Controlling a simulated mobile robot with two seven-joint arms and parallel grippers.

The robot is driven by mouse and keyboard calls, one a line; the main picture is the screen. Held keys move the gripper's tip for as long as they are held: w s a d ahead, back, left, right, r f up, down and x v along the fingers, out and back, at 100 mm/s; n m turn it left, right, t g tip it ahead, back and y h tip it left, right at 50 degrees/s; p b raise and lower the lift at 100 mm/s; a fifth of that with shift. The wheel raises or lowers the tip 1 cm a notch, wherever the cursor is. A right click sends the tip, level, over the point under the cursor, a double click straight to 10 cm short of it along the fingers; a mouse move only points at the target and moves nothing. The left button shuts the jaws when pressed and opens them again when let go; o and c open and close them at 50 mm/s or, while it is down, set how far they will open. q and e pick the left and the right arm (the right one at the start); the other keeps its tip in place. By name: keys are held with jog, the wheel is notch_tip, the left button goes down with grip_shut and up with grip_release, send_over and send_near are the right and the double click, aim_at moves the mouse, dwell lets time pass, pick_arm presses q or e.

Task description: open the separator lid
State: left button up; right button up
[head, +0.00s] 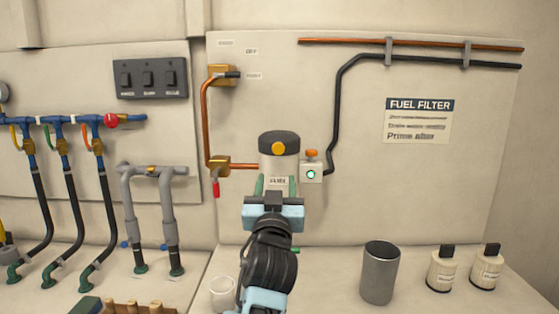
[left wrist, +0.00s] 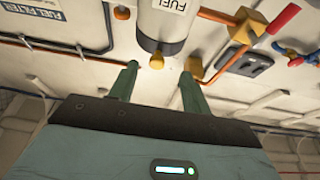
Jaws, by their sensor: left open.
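The separator is a white cylinder (head: 279,162) labelled FUEL, mounted on the wall panel. Its dark round lid (head: 292,142) carries an orange-yellow knob (head: 278,148) on the front. The lid looks closed. My left gripper (head: 275,184) is open and empty, in front of the cylinder's lower part, below the lid in the head view. It hides part of the cylinder. In the left wrist view, upside down, the cylinder (left wrist: 165,22) and knob (left wrist: 157,60) show beyond the spread green fingers (left wrist: 157,88), apparently without contact. My right gripper is not in view.
Copper pipe (head: 205,125) and a red-handled valve (head: 215,188) lie left of the separator. A small box with a green light (head: 311,174) is close on its right. A grey cup (head: 380,273) and two bottles (head: 442,270) stand on the shelf at right.

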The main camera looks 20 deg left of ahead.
aim_at(278, 150)
pick_arm(q)
jog(key=shift+w+a+r, duration=0.3)
jog(key=shift+w+r, duration=0.6)
jog(key=shift+w, duration=0.25)
jog(key=shift+w+a+r, duration=0.3)
jog(key=shift+w+r, duration=0.65)
jog(key=shift+w, duration=0.2)
jog(key=shift+w+a+r, duration=0.3)
jog(key=shift+w+r, duration=0.6)
jog(key=shift+w, duration=0.25)
grip_shut()
